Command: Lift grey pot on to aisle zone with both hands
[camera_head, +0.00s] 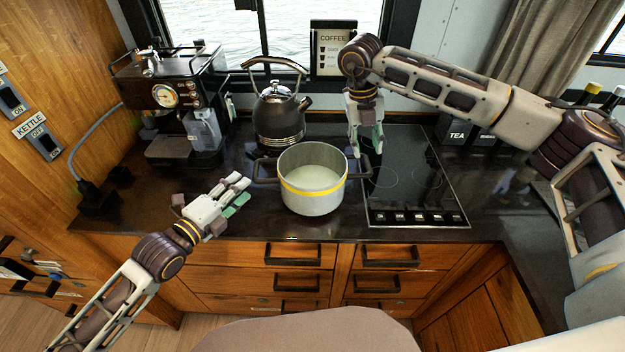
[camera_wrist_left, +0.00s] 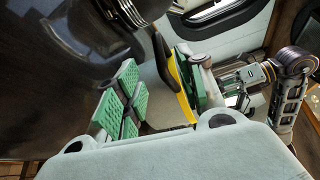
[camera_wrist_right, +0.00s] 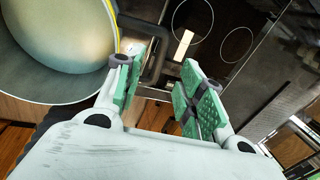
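The grey pot (camera_head: 313,200), with a yellow band and two dark side handles, stands upright on the dark counter beside the hob's left edge. Its inside looks pale. My left gripper (camera_head: 243,190) is open, just left of and below the pot's left handle (camera_head: 264,171); in the left wrist view the handle (camera_wrist_left: 161,48) shows ahead of the spread fingers. My right gripper (camera_head: 366,140) points down, open, at the pot's right handle (camera_head: 364,170); in the right wrist view the handle (camera_wrist_right: 157,50) lies between or just beyond the fingertips. Contact cannot be told. No marked aisle zone is identifiable.
A dark kettle (camera_head: 279,118) stands close behind the pot. A coffee machine (camera_head: 175,110) is at the back left. The black hob (camera_head: 415,175) lies right of the pot and looks clear. Wooden drawers (camera_head: 290,280) are below the counter edge.

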